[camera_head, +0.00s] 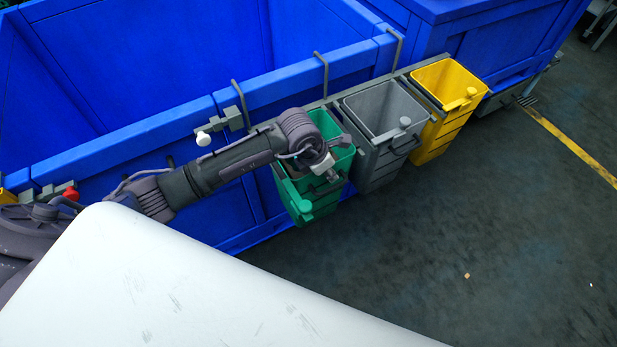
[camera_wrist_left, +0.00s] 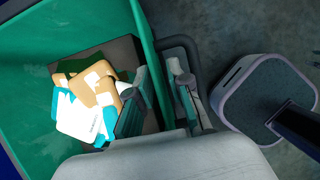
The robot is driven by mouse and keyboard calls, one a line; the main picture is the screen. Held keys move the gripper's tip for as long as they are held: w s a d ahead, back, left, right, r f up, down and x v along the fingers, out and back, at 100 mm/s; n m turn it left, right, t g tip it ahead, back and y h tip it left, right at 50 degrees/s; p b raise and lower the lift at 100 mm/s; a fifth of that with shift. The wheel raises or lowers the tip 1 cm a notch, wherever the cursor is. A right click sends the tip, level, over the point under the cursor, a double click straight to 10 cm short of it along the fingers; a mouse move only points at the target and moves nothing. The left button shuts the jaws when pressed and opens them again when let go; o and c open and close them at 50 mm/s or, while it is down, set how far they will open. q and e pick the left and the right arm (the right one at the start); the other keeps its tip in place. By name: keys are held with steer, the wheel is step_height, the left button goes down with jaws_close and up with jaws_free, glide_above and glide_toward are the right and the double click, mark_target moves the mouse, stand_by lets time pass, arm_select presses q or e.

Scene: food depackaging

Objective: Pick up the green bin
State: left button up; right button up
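The green bin (camera_head: 322,200) hangs in a row beside the large blue container in the head view. My left arm reaches over it from the left and covers part of its opening. In the left wrist view the green bin (camera_wrist_left: 146,35) is seen from above, with tan, white and blue packages (camera_wrist_left: 90,105) inside. My left gripper (camera_wrist_left: 160,96) has one finger inside the bin and the other outside, with the rim between them. The fingers look apart; contact with the wall is not clear. In the head view the left gripper (camera_head: 328,168) is small. My right gripper is not seen.
A grey bin (camera_head: 372,155) hangs close to the right of the green bin, then a yellow bin (camera_head: 440,135). The blue container (camera_head: 130,143) stands behind. A white surface (camera_head: 170,290) fills the lower left. Floor (camera_head: 450,270) at the right is mostly clear.

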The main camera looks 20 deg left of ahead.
arm_select(q)
steer(key=shift+f, duration=0.25)
stand_by(0.4)
jaws_close()
